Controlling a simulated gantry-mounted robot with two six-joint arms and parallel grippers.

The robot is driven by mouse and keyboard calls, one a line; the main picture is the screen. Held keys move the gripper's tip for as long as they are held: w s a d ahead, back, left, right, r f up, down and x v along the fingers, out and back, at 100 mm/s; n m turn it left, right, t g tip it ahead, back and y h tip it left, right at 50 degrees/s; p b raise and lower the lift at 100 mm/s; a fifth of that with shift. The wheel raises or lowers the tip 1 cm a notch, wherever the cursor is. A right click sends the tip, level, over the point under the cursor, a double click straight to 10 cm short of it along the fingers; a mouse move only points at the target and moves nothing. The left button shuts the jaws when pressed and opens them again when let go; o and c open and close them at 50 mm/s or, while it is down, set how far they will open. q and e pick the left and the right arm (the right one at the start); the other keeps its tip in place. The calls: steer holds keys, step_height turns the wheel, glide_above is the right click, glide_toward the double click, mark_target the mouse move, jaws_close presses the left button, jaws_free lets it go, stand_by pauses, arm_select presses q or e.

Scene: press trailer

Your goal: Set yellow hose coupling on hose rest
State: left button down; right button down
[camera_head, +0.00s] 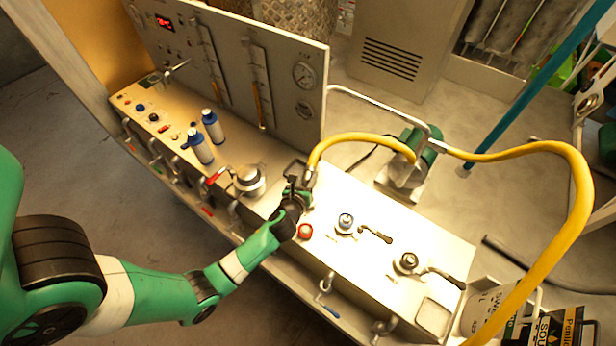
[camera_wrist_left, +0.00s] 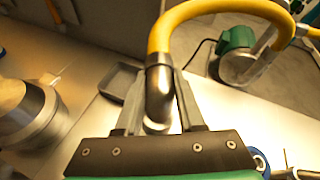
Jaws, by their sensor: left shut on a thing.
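The yellow hose (camera_head: 360,138) ends in a metal coupling (camera_head: 311,176). My left gripper (camera_head: 303,187) is shut on this coupling above the bench panel. In the left wrist view the silver coupling (camera_wrist_left: 160,92) stands between the two fingers of my left gripper (camera_wrist_left: 160,105), with the yellow hose (camera_wrist_left: 205,10) curving up and right from it. A shallow grey square tray (camera_wrist_left: 122,80), possibly the hose rest, lies just behind the left finger. I cannot tell whether the coupling touches it. My right gripper is not in view.
A silver round fitting with a red lever (camera_head: 250,180) stands left of my gripper. A red knob (camera_head: 305,231), a blue-topped valve (camera_head: 345,222) and another valve (camera_head: 408,262) stand to the right. Two blue-capped bottles (camera_head: 200,148) stand farther left. A metal rail (camera_head: 385,105) and green pump (camera_head: 410,160) lie behind.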

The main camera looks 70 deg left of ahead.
mark_target(305, 185)
arm_select(q)
steer(key=shift+f+b, duration=0.5)
steer(key=shift+f, duration=0.1)
steer(key=c, duration=0.8)
jaws_free()
steer(key=shift+p+v, duration=0.95)
steer(key=shift+v, duration=0.35)
steer(key=shift+p+v, duration=0.75)
steer(key=shift+v, duration=0.8)
steer(key=shift+p+v, duration=1.15)
steer(key=shift+v, duration=1.55)
